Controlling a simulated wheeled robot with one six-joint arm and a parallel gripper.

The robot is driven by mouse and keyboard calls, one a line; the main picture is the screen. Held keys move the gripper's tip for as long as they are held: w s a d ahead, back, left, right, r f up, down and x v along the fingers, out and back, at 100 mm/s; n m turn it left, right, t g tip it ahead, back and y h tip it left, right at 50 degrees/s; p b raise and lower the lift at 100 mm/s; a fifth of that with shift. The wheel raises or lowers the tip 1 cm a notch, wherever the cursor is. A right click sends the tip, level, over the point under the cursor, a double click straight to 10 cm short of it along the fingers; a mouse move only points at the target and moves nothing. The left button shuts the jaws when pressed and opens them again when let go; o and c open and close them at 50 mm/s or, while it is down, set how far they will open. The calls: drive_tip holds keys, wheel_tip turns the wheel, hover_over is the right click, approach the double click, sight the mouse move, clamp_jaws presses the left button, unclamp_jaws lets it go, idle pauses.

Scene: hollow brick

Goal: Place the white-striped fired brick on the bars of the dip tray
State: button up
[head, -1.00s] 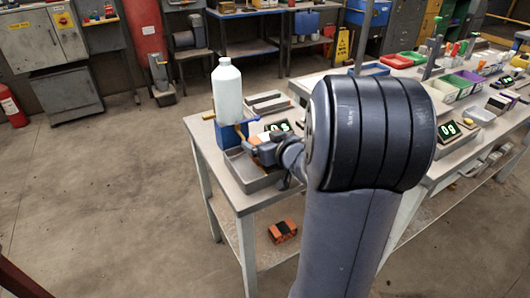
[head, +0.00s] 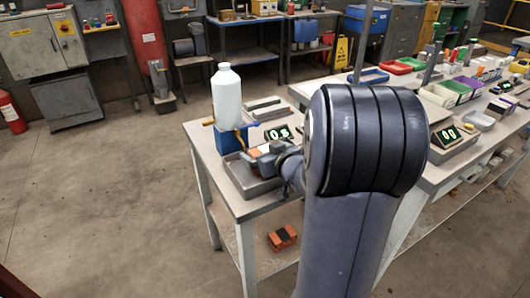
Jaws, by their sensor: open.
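The dip tray, a shallow grey metal tray (head: 258,189), sits at the near left corner of the left table. Its bars are too small to make out. My gripper (head: 254,158) is open at the back right side of the tray, low over it. A small orange patch (head: 264,150) shows beside my gripper and looks like part of the fired brick. My gripper and wrist hide most of it, so I cannot tell its stripes or whether it rests on the bars.
A white bottle (head: 227,95) stands on a blue block (head: 226,139) behind the tray. A green-lit display (head: 278,133) stands to the right. Orange bricks with dark marks (head: 283,237) lie on the lower shelf. My arm hides the table's right part.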

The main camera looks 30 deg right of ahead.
drive_tip(key=p+v, duration=0.2)
drive_tip(key=v, duration=0.9)
drive_tip(key=shift+r+p, duration=0.15)
drive_tip(key=shift+p, duration=0.25)
drive_tip(key=shift+s, duration=0.55)
drive_tip(key=shift+w, duration=0.1)
